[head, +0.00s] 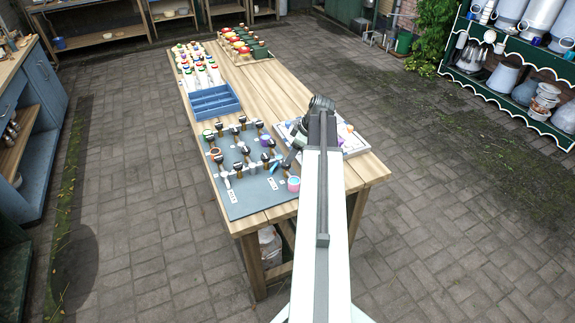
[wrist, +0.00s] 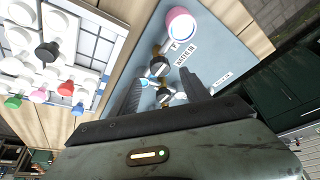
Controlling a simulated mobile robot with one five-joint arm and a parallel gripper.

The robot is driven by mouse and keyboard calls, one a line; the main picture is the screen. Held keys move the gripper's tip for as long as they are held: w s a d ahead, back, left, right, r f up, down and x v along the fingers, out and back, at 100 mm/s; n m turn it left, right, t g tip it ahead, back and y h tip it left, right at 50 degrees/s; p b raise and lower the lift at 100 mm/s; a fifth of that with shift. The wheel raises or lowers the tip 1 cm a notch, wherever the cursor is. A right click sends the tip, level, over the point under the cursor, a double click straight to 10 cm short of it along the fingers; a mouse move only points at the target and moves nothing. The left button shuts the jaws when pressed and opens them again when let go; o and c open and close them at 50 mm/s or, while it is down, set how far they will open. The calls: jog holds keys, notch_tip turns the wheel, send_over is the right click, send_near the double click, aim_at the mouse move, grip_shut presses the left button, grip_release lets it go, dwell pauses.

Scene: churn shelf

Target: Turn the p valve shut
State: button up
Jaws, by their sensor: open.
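A grey-blue valve board (head: 240,205) lies on the wooden table. In the wrist view a small tag that seems to read P (wrist: 175,46) sits by a "WATER IN" label. Beside it is a valve with a dark handle (wrist: 159,66), which I take for the p valve; whether it is open or shut I cannot tell. My gripper (wrist: 162,78) is open, its two dark fingers on either side of this area, and I cannot tell whether they touch anything. A second dark-handled valve (wrist: 164,95) shows between the fingers.
A pink cup-like fitting (wrist: 183,27) stands close to the label; it also shows in the head view (head: 293,184). Several other valves crowd the board. A white tray (head: 354,143) lies to the right and a blue divided tray (head: 213,112) behind.

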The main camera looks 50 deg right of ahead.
aim_at(286, 166)
jog(key=b+x, duration=0.3)
jog(key=x, duration=0.2)
jog(key=shift+f+b, duration=0.25)
jog(key=shift+b, duration=0.15)
jog(key=shift+r, duration=0.15)
grip_shut()
